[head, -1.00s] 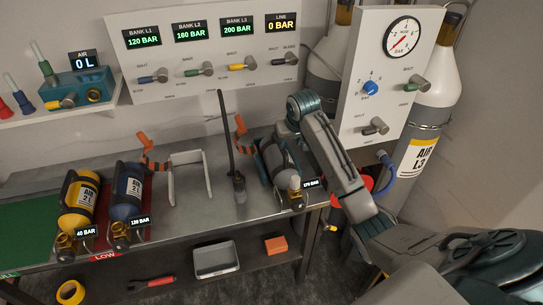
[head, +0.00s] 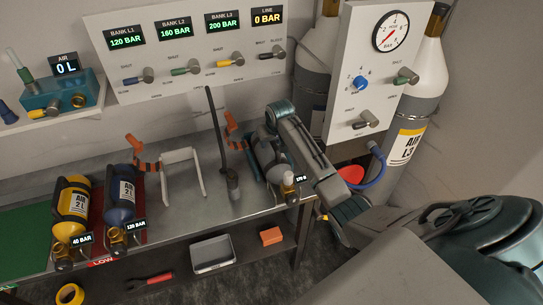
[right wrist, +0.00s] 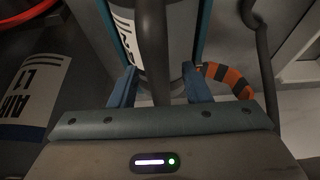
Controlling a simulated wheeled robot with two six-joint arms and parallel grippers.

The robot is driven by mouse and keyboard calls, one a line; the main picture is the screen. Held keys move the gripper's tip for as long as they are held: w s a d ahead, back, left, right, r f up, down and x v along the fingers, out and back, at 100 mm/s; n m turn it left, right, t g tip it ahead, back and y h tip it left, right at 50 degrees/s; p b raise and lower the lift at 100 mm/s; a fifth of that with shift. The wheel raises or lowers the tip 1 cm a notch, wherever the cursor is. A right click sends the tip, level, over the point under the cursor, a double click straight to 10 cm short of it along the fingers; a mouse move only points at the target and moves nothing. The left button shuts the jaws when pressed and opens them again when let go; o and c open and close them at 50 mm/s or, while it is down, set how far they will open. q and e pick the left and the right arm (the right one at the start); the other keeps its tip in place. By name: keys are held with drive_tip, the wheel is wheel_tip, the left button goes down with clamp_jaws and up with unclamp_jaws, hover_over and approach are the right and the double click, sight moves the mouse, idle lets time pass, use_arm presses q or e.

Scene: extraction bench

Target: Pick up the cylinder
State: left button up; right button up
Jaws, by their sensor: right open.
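A grey cylinder (head: 268,156) lies on the right part of the metal bench, its valve end toward the front edge beside a pressure tag partly hidden by my arm. My right gripper (head: 262,142) is over this cylinder, mostly covered by my own wrist. In the right wrist view, the open jaws (right wrist: 160,88) stand either side of a dark bar (right wrist: 153,50), with the cylinder and its white label behind. I cannot tell whether they touch. A yellow cylinder (head: 72,208) and a blue cylinder (head: 122,196) lie at the left of the bench. My left gripper is out of view.
A dark upright rod (head: 220,140) and a white bracket (head: 183,177) stand left of the grey cylinder. A gauge panel (head: 372,75) and large tanks (head: 415,110) rise at the right. A tray (head: 213,254) sits on the lower shelf.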

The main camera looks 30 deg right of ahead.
drive_tip(key=shift+w+f, duration=0.15)
drive_tip(key=shift+f, duration=0.2)
drive_tip(key=shift+w+f, duration=0.1)
drive_tip(key=shift+f, duration=0.15)
drive_tip(key=shift+d+f, duration=0.1)
use_arm(q)
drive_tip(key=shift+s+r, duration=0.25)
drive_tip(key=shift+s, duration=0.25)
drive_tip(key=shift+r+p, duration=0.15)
drive_tip(key=shift+p, duration=0.15)
use_arm(e)
drive_tip(key=shift+f, duration=0.15)
clamp_jaws()
drive_tip(key=shift+s, duration=0.2)
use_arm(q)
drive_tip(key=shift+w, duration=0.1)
use_arm(e)
drive_tip(key=shift+s+a+f, duration=0.1)
drive_tip(key=shift+a+f, duration=0.1)
drive_tip(key=shift+f, duration=0.1)
drive_tip(key=shift+r, duration=0.25)
